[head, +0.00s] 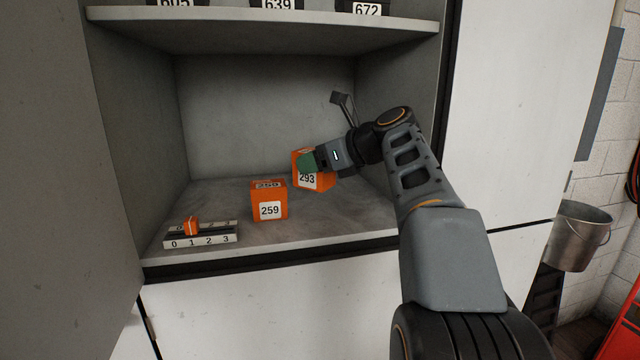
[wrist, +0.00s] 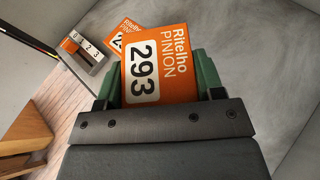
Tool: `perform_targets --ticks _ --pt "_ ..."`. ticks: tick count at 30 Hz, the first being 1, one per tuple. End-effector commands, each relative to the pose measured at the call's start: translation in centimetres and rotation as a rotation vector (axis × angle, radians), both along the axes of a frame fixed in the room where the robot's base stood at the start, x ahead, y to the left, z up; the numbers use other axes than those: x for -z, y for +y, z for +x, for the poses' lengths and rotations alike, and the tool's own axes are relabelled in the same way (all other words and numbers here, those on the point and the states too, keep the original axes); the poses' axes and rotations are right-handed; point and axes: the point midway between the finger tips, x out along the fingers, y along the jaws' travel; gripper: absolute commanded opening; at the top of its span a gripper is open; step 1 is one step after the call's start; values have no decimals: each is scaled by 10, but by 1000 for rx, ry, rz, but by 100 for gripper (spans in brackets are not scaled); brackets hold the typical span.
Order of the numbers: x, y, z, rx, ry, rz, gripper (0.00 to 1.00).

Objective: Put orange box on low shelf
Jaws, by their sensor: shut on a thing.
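My gripper (head: 310,162) is shut on an orange box labelled 293 (head: 308,182), inside the cabinet over the low shelf (head: 340,218). In the wrist view the box (wrist: 174,62), marked "Ritelho PINION 293", sits between the green fingers. Whether its underside touches the shelf is hard to tell. A second orange box labelled 259 (head: 269,201) stands upright on the low shelf, to the left and nearer the front. It shows partly hidden behind the held box in the wrist view (wrist: 116,42).
A slider strip numbered 0 to 3 (head: 200,235) with an orange knob (head: 191,226) lies at the shelf's front left. An upper shelf (head: 270,22) holds dark numbered boxes. Cabinet walls close in both sides. Shelf right of the held box looks clear.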

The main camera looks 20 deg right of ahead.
Motion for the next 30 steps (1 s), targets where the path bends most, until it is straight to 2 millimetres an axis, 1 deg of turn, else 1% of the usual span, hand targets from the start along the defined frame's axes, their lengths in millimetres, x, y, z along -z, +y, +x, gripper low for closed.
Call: perform_targets --ticks 3,11,15,18,21,24,30 --pt "11 -6 7 0 -1 1 34" --pt "24 -12 15 -1 1 1 34" --pt "41 -21 25 -1 1 1 34" --pt "55 -19 24 -1 0 2 34" --pt "64 -19 24 -2 0 1 34" --pt "68 -19 24 -3 -2 -1 34" --pt "68 -19 24 -2 -2 -1 34"
